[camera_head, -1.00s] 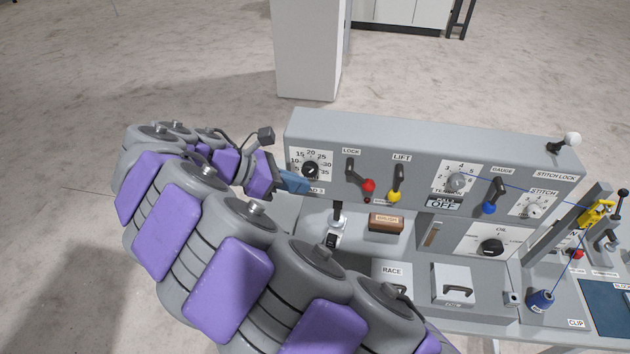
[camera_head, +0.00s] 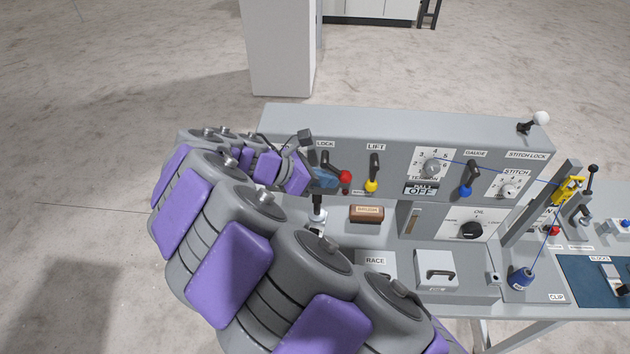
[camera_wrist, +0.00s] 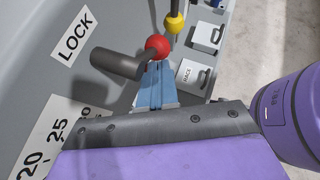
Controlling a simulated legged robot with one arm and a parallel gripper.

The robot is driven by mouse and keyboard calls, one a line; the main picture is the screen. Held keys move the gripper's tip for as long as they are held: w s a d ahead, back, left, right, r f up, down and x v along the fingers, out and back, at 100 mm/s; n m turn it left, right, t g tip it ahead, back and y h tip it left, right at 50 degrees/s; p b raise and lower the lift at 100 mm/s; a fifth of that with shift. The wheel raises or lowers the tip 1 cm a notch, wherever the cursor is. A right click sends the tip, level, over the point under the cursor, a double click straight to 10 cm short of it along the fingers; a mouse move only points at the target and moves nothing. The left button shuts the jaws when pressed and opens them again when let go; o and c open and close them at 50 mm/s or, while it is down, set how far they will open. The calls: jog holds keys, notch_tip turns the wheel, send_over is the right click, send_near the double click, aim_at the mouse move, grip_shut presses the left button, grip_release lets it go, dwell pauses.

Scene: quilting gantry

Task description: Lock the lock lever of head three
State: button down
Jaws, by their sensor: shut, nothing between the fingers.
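The lock lever, a dark handle with a red ball end (camera_head: 345,177), is on the grey front panel under the LOCK label (camera_head: 325,144). In the head view its arm slants down to the right. In the wrist view its dark arm (camera_wrist: 118,63) runs to the red ball (camera_wrist: 157,47). My gripper (camera_head: 328,180) has its blue fingers shut and empty, close beside the lever on its left. In the wrist view the fingertips (camera_wrist: 157,68) are right at the red ball; I cannot tell whether they touch it.
The yellow-ended LIFT lever (camera_head: 371,186) hangs just right of the lock lever. Further right are the tension dial (camera_head: 432,168) and the blue-ended GAUGE lever (camera_head: 466,191). A brown brush block (camera_head: 367,213) lies below. My arm hides the panel's left part.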

dwell(0.3)
jog(key=h+p, duration=0.2)
jog(key=p, duration=0.1)
jog(key=n+h+p, duration=0.1)
jog(key=p, duration=0.2)
jog(key=shift+d+r+t+h, duration=0.15)
jog(key=shift+d+t+h, duration=0.15)
jog(key=shift+d+h, duration=0.1)
